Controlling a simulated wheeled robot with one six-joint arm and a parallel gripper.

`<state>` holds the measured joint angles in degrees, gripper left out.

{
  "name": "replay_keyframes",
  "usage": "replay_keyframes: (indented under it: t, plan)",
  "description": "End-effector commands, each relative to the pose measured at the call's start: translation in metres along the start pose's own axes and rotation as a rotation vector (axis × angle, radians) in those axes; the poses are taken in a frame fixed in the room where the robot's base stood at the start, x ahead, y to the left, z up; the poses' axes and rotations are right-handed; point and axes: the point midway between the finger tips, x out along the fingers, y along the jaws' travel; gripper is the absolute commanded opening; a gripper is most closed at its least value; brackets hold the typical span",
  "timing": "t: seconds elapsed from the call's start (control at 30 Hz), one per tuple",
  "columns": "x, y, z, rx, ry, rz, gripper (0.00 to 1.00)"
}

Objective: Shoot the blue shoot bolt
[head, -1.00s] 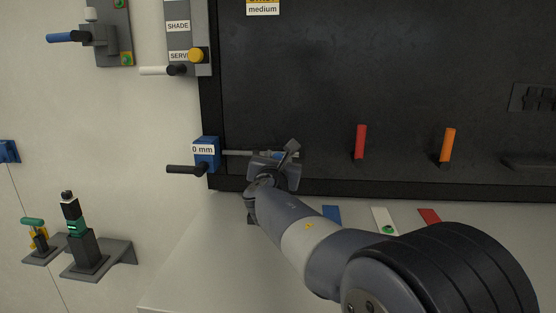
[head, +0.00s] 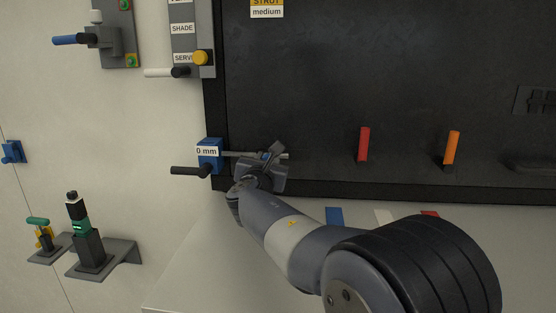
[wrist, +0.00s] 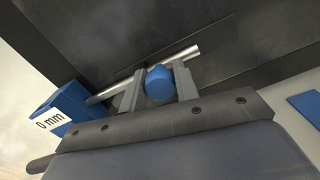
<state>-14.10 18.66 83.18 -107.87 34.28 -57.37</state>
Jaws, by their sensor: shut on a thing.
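The blue shoot bolt shows as a bright metal rod (wrist: 187,54) with a round blue knob (wrist: 158,85). In the head view the rod (head: 238,154) runs right from a blue housing (head: 210,161), low along the left end of the dark panel. The housing, also in the wrist view (wrist: 62,103), carries a white label reading "0 mm". My gripper (head: 271,157) is shut on the blue knob, one finger on each side of it in the wrist view (wrist: 157,88). The fingers hide part of the rod.
A black lever (head: 190,171) sticks out left of the housing. A red handle (head: 363,145) and an orange handle (head: 451,149) stand on the dark panel to the right. A shelf (head: 105,257) with a black and green device juts out at lower left.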

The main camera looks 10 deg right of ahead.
Motion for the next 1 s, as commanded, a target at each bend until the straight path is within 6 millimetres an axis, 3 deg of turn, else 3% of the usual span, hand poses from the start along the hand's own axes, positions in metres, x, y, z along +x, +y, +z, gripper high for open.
replay_keyframes:
  t: [0.23,0.27,0.5,0.8,1.0]
  plan:
    - [-0.001,0.005,0.001,0.000,0.000,0.010,0.00]
    - [-0.001,0.005,0.001,0.000,0.000,0.010,0.31]
    - [-0.001,0.004,0.000,0.000,0.000,0.009,0.51]
    - [-0.003,0.003,0.000,0.000,0.000,0.007,0.51]
    - [-0.027,0.004,-0.001,0.001,0.000,0.009,0.51]
